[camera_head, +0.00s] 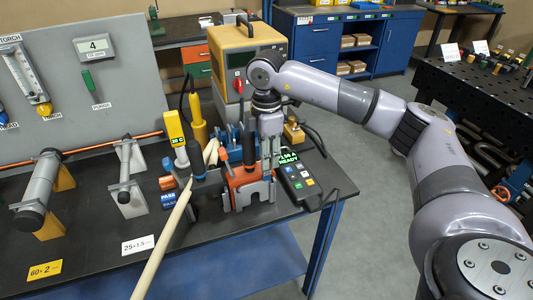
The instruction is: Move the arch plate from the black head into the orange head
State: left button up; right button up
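The orange head (250,190) stands near the right end of the bench, with grey metal parts at its lower edge. The black head (206,197) appears to be the dark unit just left of it, partly behind a pale wooden stick. My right gripper (270,168) points down at the right side of the orange head. Its fingers are small and overlap the grey parts there, so I cannot tell whether they are open or shut. I cannot make out the arch plate for certain; it may be among the grey parts. My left gripper is not in view.
A black handset (296,178) with a lit screen lies just right of the orange head. A yellow instrument (248,55) stands behind. Grey cylinders on stands (40,190) fill the left. The bench's front right corner is mostly clear.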

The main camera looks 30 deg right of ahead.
jog(key=shift+r, duration=0.15)
notch_tip(320, 180, up, 12)
dwell(0.3)
